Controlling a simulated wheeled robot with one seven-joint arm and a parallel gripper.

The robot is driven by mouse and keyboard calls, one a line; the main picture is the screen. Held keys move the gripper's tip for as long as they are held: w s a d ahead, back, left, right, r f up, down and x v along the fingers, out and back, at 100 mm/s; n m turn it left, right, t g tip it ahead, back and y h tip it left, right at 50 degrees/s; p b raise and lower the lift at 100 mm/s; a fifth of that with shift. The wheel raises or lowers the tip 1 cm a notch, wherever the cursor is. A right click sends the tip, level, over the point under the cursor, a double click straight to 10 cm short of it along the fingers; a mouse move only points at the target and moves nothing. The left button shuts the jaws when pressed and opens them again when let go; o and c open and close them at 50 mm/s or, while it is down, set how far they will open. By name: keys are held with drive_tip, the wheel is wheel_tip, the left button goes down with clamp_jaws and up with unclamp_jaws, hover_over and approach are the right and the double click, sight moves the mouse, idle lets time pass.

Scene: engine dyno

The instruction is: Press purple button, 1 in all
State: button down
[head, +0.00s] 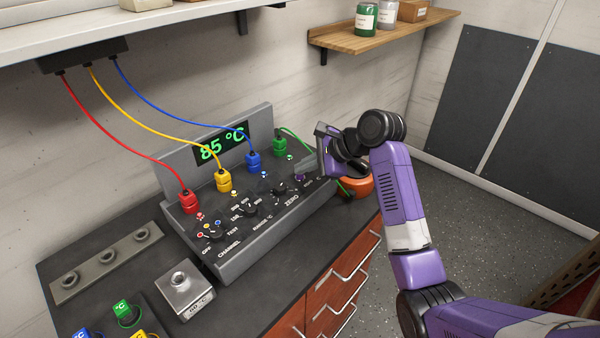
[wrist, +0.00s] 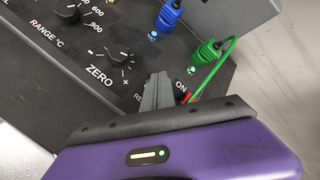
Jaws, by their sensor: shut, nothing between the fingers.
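A dark grey control panel (head: 235,262) stands on the bench, with a lit display (head: 222,144) reading 85 °C. A small purple button (head: 299,177) shows at the panel's right end, close to the tip of my gripper. My gripper (head: 300,169) is shut and empty, reaching in from the right over that end of the panel. In the wrist view, the shut fingers (wrist: 160,82) point at the panel between the ZERO knob and the green plug. They cover part of the lettering there, and the purple button is hidden. I cannot tell whether the tip touches it.
Red (head: 188,201), yellow (head: 224,181), blue (head: 253,161) and green (head: 280,146) plugs with cables stand along the panel. Knobs, including the ZERO knob (wrist: 121,53), sit in front. An orange round object (head: 359,187) is behind my gripper. A metal block (head: 186,290) stands left of the panel.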

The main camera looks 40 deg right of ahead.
sight(303, 176)
drive_tip(key=shift+r+p, duration=0.65)
drive_tip(key=shift+p, duration=0.1)
wheel_tip(303, 176, up, 5)
drive_tip(key=p, duration=0.6)
idle(0.8)
